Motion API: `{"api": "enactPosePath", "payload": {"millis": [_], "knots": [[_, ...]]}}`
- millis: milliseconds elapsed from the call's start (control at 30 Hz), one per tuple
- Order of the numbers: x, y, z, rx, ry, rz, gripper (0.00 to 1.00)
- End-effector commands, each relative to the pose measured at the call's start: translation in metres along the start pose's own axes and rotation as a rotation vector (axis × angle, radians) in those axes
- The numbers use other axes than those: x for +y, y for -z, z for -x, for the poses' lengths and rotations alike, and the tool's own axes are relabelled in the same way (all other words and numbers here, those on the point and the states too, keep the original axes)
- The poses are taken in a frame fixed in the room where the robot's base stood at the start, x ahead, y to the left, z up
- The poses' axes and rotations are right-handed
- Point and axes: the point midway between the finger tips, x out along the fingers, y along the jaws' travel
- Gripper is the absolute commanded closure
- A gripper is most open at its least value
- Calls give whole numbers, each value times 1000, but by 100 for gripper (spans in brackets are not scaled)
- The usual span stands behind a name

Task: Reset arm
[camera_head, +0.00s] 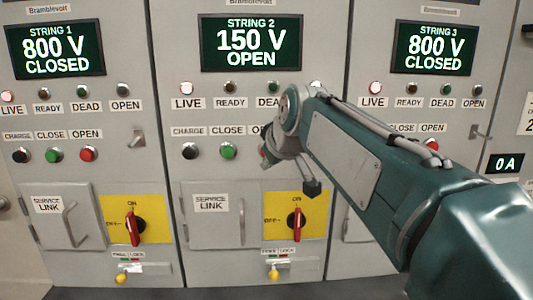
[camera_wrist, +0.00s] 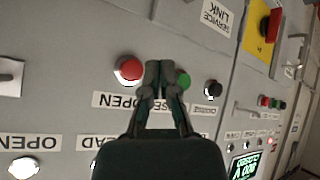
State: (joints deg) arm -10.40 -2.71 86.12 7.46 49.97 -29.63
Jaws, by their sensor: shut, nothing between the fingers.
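The String 2 cabinet's display (camera_head: 251,43) reads 150 V OPEN in the head view. My arm (camera_head: 345,150) reaches across from the right, in front of that cabinet's upper right. In the wrist view my gripper (camera_wrist: 160,75) is shut and empty, its fingers pointing at the panel. The red open button (camera_wrist: 129,70) is left of the fingertips, and the green close button (camera_wrist: 183,80) is partly behind them. Any gap to the panel is hard to judge.
The String 1 display (camera_head: 55,50) and String 3 display (camera_head: 434,47) both read 800 V CLOSED. Yellow plates carry red rotary handles, including String 2's handle (camera_head: 294,222). Service link doors with projecting handles (camera_head: 241,222) sit low. A small latch (camera_head: 138,137) sticks out of String 1.

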Motion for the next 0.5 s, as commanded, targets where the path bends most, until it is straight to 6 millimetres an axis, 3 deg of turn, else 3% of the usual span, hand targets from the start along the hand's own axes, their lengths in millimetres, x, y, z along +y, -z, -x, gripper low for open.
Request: {"api": "enactPosePath", "payload": {"millis": [333, 433, 500], "knots": [[-1, -8, 4, -10, -2, -15, 100], [-4, -36, 15, -43, -10, -67, 100], [-10, -67, 25, -78, -20, -122, 100]]}}
